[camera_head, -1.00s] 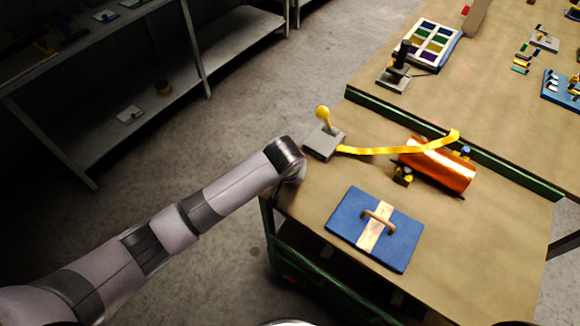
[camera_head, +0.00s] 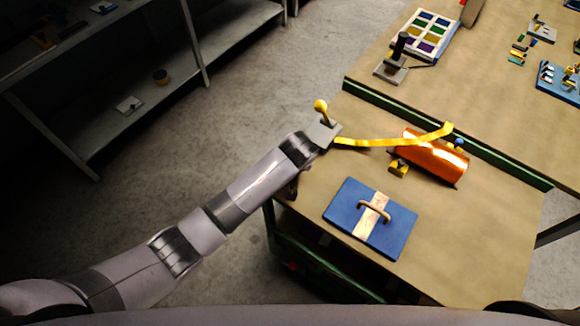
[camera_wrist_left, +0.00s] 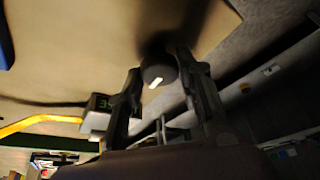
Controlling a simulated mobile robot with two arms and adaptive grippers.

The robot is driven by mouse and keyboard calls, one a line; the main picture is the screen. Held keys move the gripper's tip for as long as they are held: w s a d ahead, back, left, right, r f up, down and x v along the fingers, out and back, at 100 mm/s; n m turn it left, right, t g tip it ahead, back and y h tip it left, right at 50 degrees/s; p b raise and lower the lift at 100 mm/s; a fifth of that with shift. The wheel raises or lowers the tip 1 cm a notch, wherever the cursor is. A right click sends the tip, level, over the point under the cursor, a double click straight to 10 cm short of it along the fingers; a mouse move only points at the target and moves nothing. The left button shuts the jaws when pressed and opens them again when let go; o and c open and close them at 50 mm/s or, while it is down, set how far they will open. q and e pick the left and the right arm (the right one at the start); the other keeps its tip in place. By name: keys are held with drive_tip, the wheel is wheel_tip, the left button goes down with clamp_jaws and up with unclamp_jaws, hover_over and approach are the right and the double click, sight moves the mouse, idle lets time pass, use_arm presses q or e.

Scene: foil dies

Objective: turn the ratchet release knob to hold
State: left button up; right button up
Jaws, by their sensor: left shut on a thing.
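The round black release knob (camera_wrist_left: 160,65), with a white pointer mark, shows in the left wrist view. My left gripper (camera_wrist_left: 160,75) has one finger on each side of it and is shut on it. A grey ratchet box (camera_wrist_left: 97,112) with a small green-marked face stands beside the fingers, and a yellow strap (camera_wrist_left: 40,121) runs from it. In the head view the ratchet box (camera_head: 326,131) carries a yellow-knobbed lever (camera_head: 321,106). There my left forearm hides the knob and the gripper's fingers. My right gripper is not in view.
The yellow strap (camera_head: 385,142) runs to a copper-coloured roll (camera_head: 436,156) on the bench. A blue plate with a handle (camera_head: 343,207) lies in front. A black upright tool on a grey base (camera_head: 390,70) stands farther back. The floor on the left is clear.

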use_arm(q)
drive_tip(key=o, duration=1.1)
drive_tip(key=shift+r, duration=0.1)
drive_tip(key=v, duration=1.2)
